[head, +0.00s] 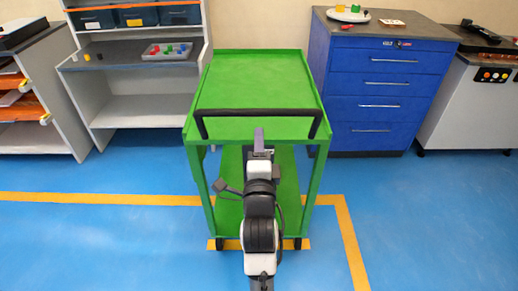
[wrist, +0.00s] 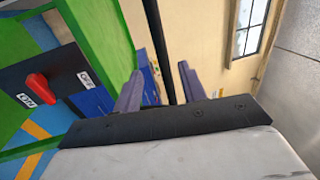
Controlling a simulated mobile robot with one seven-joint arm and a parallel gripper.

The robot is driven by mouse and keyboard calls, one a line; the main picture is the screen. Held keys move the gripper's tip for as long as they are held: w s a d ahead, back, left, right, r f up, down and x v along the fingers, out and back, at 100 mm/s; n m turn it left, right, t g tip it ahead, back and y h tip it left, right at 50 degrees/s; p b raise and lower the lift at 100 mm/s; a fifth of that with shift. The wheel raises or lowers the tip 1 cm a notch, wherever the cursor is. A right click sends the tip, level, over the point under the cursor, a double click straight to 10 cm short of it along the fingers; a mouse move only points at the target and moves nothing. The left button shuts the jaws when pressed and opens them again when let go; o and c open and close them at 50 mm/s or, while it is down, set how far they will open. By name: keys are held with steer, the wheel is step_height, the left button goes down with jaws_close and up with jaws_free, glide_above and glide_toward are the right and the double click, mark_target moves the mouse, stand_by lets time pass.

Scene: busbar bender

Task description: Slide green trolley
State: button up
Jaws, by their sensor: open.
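The green trolley (head: 255,82) stands upright on the blue floor in the head view, with a flat top, a lower shelf and a black handle (head: 215,113) across its near end. My gripper (head: 258,134) is just in front of the handle's middle, seen from behind. In the wrist view, my gripper (wrist: 160,75) has its two purple-grey fingers apart. The black handle bar (wrist: 157,35) runs between them in that picture; contact cannot be told. Green trolley panels (wrist: 100,30) fill the left of that view.
A blue drawer cabinet (head: 385,95) stands close on the trolley's right. A grey shelf unit (head: 140,110) stands on its left, and a wall behind. Yellow floor lines (head: 100,198) run beside and under the trolley's near end. The blue floor (head: 420,225) in front is clear.

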steer(key=shift+s+p, duration=0.55)
steer(key=shift+s, duration=0.25)
